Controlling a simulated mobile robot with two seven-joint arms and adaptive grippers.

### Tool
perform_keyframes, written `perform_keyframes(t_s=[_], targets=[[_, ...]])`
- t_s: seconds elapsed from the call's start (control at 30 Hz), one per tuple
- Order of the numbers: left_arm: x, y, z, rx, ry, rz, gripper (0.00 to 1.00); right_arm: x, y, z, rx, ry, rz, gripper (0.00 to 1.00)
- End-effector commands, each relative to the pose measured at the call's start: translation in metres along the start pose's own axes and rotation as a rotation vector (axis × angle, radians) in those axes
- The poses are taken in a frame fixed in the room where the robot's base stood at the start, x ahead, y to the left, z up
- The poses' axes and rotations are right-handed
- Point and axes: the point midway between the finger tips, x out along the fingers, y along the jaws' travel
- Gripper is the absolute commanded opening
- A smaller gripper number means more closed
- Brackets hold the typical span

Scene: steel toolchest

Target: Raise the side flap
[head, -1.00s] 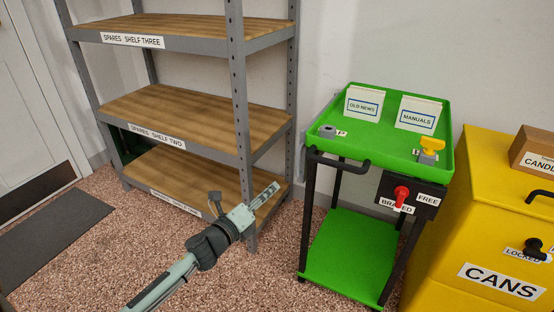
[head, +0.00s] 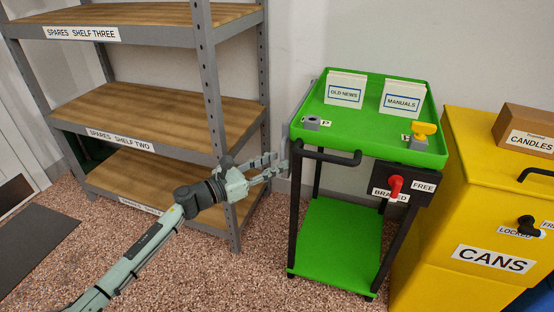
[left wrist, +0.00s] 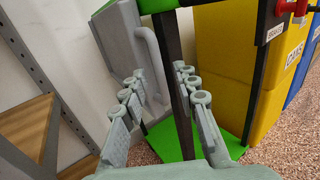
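A green cart (head: 335,250) with black posts stands at the right of the shelves. Its side flap, a grey panel (left wrist: 122,55) with a bar handle (left wrist: 150,60), hangs down on the cart's left side in the left wrist view. In the head view only a thin grey edge of the flap (head: 296,133) shows. My left gripper (head: 278,166) is beside the cart's left side, near the flap's lower part. In the left wrist view its fingers (left wrist: 160,98) are spread, with a black cart post visible between them. Whether it touches the flap cannot be told. My right gripper is not in view.
Grey shelving (head: 160,110) with wooden boards stands close at left. A yellow bin (head: 430,230) stands right.

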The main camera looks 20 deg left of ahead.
Motion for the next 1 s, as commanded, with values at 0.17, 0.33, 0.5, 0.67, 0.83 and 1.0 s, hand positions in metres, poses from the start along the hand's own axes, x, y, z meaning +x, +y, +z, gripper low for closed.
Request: perform_keyframes(t_s=[0.17,0.33,0.5,0.67,0.83,1.0], targets=[[0.0138,-0.0002,0.0004,0.0,-0.001,0.0,0.3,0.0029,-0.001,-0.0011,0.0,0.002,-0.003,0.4],[0.0152,-0.0004,-0.0003,-0.001,0.0,0.0,0.3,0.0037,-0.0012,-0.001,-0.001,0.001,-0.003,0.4],[0.015,-0.0004,-0.0002,-0.001,0.0,0.0,0.21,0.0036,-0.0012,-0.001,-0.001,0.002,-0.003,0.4],[0.0149,-0.0004,-0.0002,-0.001,0.0,0.0,0.01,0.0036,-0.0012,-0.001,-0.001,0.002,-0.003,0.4],[0.0148,-0.0004,-0.0002,-0.001,0.0,0.0,0.0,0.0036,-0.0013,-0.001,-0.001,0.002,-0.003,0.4],[0.0147,-0.0004,-0.0002,-0.001,0.0,0.0,0.0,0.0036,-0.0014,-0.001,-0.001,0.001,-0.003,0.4]])
